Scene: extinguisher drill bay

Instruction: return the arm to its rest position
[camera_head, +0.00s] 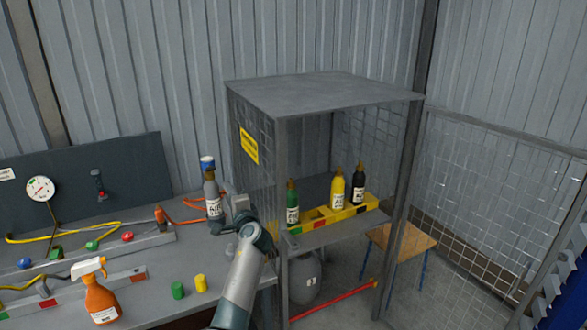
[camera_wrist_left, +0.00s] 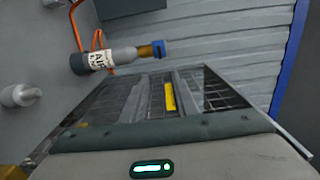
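My left arm (camera_head: 241,275) comes up from the bottom middle of the head view. Its gripper (camera_head: 240,207) is at the right of a grey bottle, near the cage's left side. The fingers are too small and partly hidden by the wrist, so I cannot tell whether they are open or shut. The grey bottle (camera_head: 214,201), with a white label and blue cap, stands on the bench. It lies sideways across the upper left wrist view (camera_wrist_left: 105,57), apart from my gripper housing (camera_wrist_left: 160,145), which fills the bottom. My right gripper is out of view.
The mesh cage (camera_head: 325,92) stands close at the right, with green (camera_head: 292,207), yellow (camera_head: 338,190) and black (camera_head: 357,188) bottles in a yellow rack. An orange spray bottle (camera_head: 100,299) and green (camera_head: 178,290) and yellow (camera_head: 201,284) cylinders stand on the bench. A stool (camera_head: 402,243) is beyond.

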